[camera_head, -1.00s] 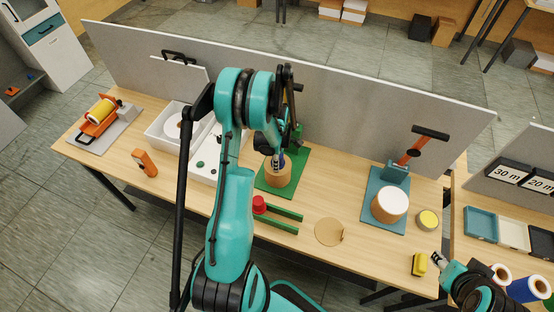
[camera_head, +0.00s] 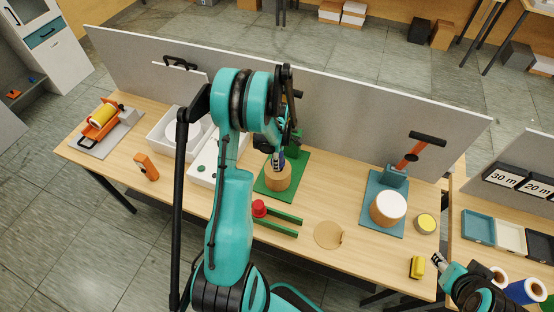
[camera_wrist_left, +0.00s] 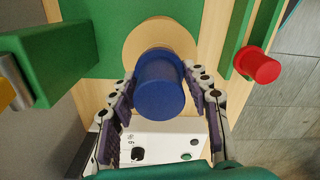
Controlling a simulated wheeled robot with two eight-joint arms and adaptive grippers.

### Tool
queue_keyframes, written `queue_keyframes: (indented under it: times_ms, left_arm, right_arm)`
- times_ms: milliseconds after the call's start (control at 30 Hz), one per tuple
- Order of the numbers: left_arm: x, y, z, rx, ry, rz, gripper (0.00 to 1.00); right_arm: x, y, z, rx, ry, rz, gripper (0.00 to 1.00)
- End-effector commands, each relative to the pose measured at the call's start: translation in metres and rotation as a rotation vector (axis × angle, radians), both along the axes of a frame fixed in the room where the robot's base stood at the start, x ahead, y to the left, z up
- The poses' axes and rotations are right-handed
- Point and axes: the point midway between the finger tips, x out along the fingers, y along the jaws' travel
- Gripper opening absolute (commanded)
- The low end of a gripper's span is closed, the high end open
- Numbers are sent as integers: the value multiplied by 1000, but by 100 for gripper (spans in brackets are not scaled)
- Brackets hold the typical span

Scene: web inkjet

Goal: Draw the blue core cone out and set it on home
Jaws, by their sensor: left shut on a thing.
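The blue core cone (camera_wrist_left: 160,88) is between the fingers of my left gripper (camera_wrist_left: 162,100), which is shut on it. In the head view, my left gripper (camera_head: 279,158) is above a tan roll (camera_head: 278,179) on a green stand (camera_head: 299,170). The roll also shows behind the cone in the left wrist view (camera_wrist_left: 160,37); whether the cone's far end is still inside it is hidden. No label reading home is legible. My right gripper (camera_head: 438,259) is at the lower right; its fingers are too small to judge.
A flat tan disc (camera_head: 328,235) lies right of the rails. A teal stand (camera_head: 370,217) holds a white-topped roll (camera_head: 388,208). A yellow block (camera_head: 417,267) is near my right gripper. White trays (camera_head: 161,137) are left of my left arm. A grey panel (camera_head: 345,115) closes the back.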

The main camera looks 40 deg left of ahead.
Motion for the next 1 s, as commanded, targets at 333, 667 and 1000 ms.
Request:
queue_keyframes:
  times_ms: [333,667,1000]
  left_arm:
    - [0,0,16,0,0,0,14]
    - [0,0,24,0,0,0,14]
    - [-1,-10,24,0,0,-10,14]
  right_arm:
    - [0,0,9,0,0,0,41]
    - [0,0,13,0,0,0,41]
    - [0,0,2,0,0,0,41]
